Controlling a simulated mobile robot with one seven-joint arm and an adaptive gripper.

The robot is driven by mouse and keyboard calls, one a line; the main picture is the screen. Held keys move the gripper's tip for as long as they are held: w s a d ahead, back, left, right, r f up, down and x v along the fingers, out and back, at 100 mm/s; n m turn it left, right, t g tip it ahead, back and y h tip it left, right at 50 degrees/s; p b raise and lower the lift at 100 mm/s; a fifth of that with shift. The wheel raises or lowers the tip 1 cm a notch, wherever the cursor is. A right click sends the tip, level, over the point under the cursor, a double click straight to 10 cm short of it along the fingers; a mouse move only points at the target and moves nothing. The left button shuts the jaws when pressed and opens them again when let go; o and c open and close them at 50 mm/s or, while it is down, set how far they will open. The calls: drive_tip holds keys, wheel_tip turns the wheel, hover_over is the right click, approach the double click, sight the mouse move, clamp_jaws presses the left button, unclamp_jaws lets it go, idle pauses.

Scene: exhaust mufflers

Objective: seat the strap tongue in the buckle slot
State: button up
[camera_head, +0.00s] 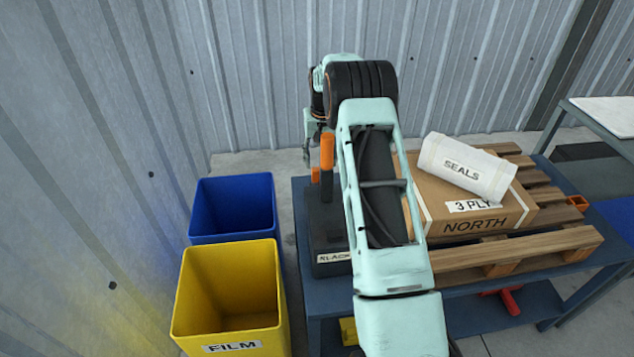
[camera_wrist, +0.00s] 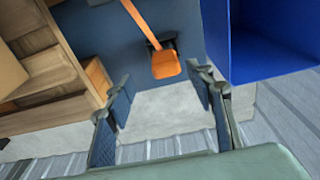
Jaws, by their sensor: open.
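An orange strap (camera_wrist: 140,22) runs down from the top of the wrist view. It ends at a wider orange block (camera_wrist: 166,64), which looks like the tongue, above a dark support. In the head view an orange upright piece (camera_head: 327,152) stands on a dark post by a grey box marked SLACK (camera_head: 334,257). My gripper (camera_wrist: 163,88) is open, its fingers on either side below the orange block, with nothing between them. In the head view the gripper (camera_head: 308,150) is small and partly hidden. An orange bracket (camera_head: 578,202) sits at the pallet's right edge; I cannot tell whether it is the buckle.
A wooden pallet (camera_head: 515,259) bears a carton (camera_head: 480,205) and a white SEALS roll (camera_head: 466,168). A blue bin (camera_head: 233,206) and yellow FILM bin (camera_head: 227,292) stand left of the blue table (camera_wrist: 95,30).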

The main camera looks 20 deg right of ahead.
sight(318, 168)
drive_tip(key=f, duration=0.3)
drive_tip(key=w+f, duration=0.1)
drive_tip(key=f, duration=0.1)
drive_tip(key=shift+w+a, duration=0.1)
drive_tip(key=shift+a, duration=0.2)
clamp_jaws()
